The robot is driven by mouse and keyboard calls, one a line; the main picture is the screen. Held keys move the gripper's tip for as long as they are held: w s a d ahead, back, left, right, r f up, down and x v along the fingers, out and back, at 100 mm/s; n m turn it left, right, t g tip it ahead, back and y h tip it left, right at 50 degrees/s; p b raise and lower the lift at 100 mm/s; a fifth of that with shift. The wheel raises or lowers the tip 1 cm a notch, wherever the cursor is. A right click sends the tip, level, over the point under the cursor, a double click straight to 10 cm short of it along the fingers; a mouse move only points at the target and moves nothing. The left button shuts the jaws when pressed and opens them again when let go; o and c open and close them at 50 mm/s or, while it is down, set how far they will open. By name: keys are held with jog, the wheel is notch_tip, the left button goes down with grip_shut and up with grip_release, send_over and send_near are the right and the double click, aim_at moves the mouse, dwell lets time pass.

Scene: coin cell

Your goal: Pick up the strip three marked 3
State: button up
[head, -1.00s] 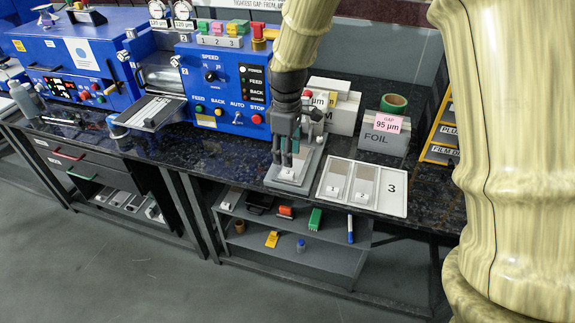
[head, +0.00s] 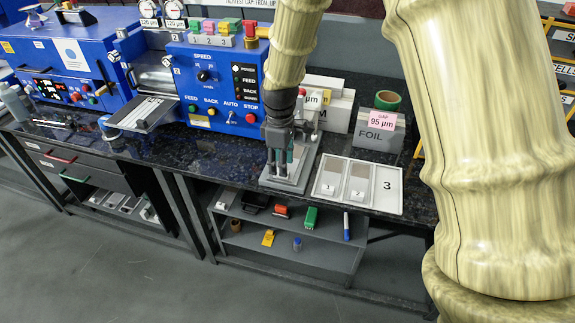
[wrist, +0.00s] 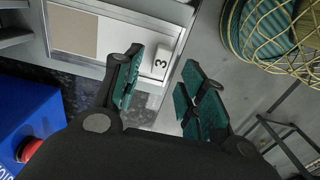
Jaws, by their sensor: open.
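Strip three shows in the wrist view as a pale strip with a beige patch and a white end block marked 3 (wrist: 163,64). It lies on a grey plate, the bed of a small bench device (head: 293,184). My gripper (wrist: 160,82) is open, with its green-padded fingers on either side of the block's end and nothing held. Whether the pads touch the block cannot be told. In the head view my gripper (head: 279,168) points down over the plate and hides most of the strip.
A white tray (head: 390,206) to the right holds strips 1 (head: 328,182) and 2 (head: 358,183); its place marked 3 looks empty. A FOIL box (head: 378,136) stands behind it. A blue machine (head: 215,85) stands left. The bench front edge is close to the plate.

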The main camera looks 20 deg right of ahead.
jog(key=shift+d+f, duration=0.1)
jog(key=shift+f, duration=1.65)
jog(key=c, duration=0.9)
jog(key=shift+s, duration=0.1)
grip_shut()
jog(key=shift+r, duration=0.1)
